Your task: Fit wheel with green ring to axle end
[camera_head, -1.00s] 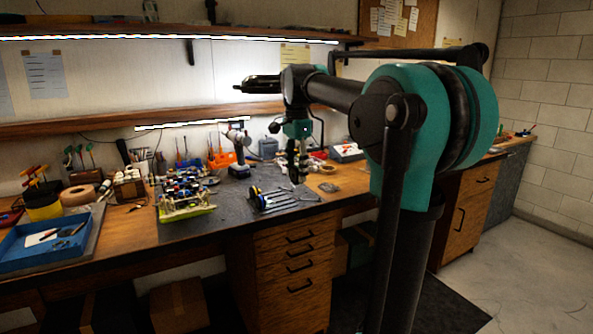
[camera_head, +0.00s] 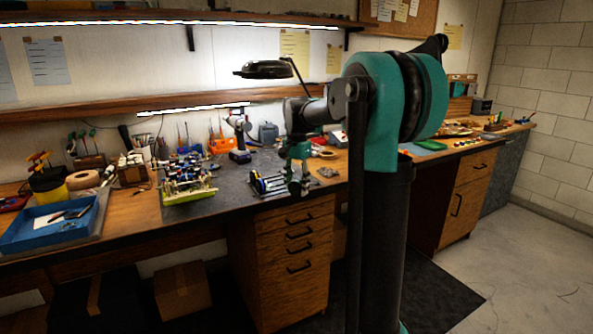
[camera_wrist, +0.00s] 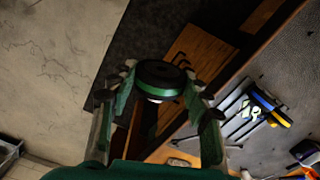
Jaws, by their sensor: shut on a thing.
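The wheel with the green ring (camera_wrist: 161,80) is a dark tyre with a green band, seen in the wrist view between my fingertips. My gripper (camera_wrist: 160,88) is shut on it. In the head view my gripper (camera_head: 299,186) is in front of the bench, near the wheel rack; the held wheel is too small to make out there. The racecar chassis (camera_head: 187,173) sits on a yellow-green stand (camera_head: 188,197) on the dark mat, left of my gripper and apart from it. Its axle ends are too small to tell apart.
A rack (camera_head: 268,184) with blue and yellow wheels (camera_wrist: 264,106) lies on the mat right of the chassis. A drill (camera_head: 238,140) stands behind. A blue tray (camera_head: 50,227) is at the left. The mat between chassis and rack is clear.

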